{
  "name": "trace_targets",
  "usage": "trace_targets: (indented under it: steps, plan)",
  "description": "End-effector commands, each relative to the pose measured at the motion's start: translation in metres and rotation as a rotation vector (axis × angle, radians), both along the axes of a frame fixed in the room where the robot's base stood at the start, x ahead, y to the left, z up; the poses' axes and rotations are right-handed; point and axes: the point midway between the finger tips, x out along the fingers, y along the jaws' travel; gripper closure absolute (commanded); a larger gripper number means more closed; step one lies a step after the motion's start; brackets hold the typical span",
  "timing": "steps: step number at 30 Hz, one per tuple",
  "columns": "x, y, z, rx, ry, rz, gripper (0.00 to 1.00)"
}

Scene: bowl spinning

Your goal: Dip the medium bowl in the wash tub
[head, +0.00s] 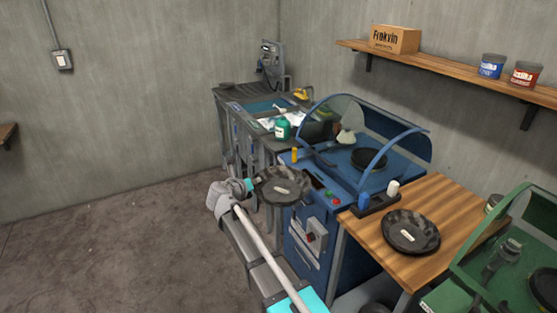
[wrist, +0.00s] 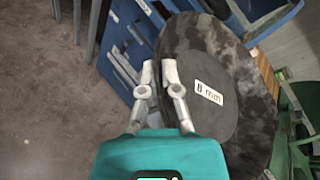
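My gripper (wrist: 160,68) is shut on the rim of a dark, mottled bowl (wrist: 232,70) labelled "8 mm", one finger on each side of the rim. In the head view the held bowl (head: 283,188) is in the air, left of the blue machine, with its flat label facing up. Whether it is the medium bowl cannot be told by size alone. A similar labelled bowl (head: 410,234) rests on the wooden table. No wash tub is clearly recognisable; a grey bench at the back has a shallow teal-floored recess (head: 262,105).
The blue machine (head: 310,235) with a clear hood stands just right of the held bowl. The wooden table (head: 465,215) and a green machine (head: 470,290) are farther right. A green bottle (head: 282,128) stands on the grey bench. Floor at left is clear.

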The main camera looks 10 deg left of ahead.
Motion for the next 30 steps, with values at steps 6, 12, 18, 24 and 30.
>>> trace_targets:
  steps: [6, 12, 18, 24, 30]
  plan:
    - [0.005, -0.005, 0.007, -0.002, 0.000, -0.026, 1.00]
    - [0.022, -0.027, 0.028, -0.001, 0.003, -0.125, 1.00]
    - [0.040, -0.058, 0.051, -0.001, 0.003, -0.258, 1.00]
    - [0.048, -0.077, 0.063, -0.002, 0.000, -0.343, 1.00]
    - [0.048, -0.081, 0.063, -0.001, -0.001, -0.357, 1.00]
